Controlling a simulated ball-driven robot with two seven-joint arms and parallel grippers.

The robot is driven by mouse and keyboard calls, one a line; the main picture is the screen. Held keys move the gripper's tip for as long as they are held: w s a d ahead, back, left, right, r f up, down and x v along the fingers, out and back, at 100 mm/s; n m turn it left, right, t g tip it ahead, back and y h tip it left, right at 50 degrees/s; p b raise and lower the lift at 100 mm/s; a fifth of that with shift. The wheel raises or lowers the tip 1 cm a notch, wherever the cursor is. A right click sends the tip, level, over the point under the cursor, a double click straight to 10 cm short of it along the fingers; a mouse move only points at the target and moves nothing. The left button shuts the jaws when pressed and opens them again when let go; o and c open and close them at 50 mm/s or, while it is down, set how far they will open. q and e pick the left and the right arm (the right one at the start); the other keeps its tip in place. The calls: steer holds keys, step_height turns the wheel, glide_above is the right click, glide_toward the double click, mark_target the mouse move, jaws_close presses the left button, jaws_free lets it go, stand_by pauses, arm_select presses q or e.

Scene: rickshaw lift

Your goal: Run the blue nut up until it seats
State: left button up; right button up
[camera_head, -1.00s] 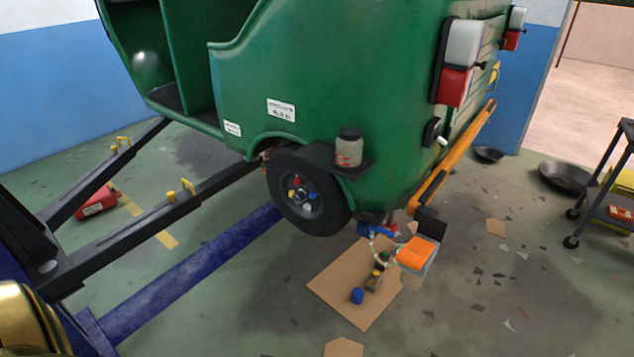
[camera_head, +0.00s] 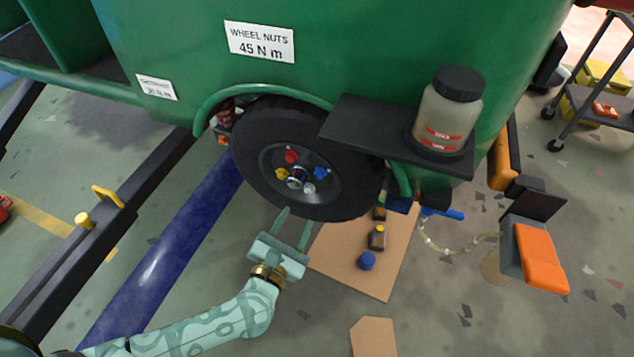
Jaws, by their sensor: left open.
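The blue nut (camera_head: 321,173) sits on the right side of the hub of the black wheel (camera_head: 345,198), under the green rickshaw body. A red nut (camera_head: 291,157), a yellow nut (camera_head: 282,174) and a whitish nut (camera_head: 309,188) sit around the same hub. How far the blue nut is threaded cannot be told. My left gripper (camera_head: 294,227) is below the wheel with its two fingers apart and pointing up at the tyre. It looks empty and is apart from the blue nut. My right gripper is not in view.
A black shelf (camera_head: 365,130) with a jar (camera_head: 447,112) juts out right of the wheel. Cardboard (camera_head: 340,262) on the floor holds a blue cap-like piece (camera_head: 367,261) and a small bottle (camera_head: 377,238). A blue lift beam (camera_head: 165,255) lies at left. An orange-and-grey box (camera_head: 538,258) is at right.

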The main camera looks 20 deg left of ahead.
mark_target(319, 175)
arm_select(q)
steer(key=w+b, duration=0.1)
steer(key=w, duration=0.3)
steer(key=w+b, duration=0.1)
steer(key=w, duration=0.7)
steer(key=shift+w+d+f+b, duration=0.1)
steer(key=shift+w+d+b, duration=0.2)
steer(key=shift+b, duration=0.1)
steer(key=shift+w, duration=0.35)
jaws_close()
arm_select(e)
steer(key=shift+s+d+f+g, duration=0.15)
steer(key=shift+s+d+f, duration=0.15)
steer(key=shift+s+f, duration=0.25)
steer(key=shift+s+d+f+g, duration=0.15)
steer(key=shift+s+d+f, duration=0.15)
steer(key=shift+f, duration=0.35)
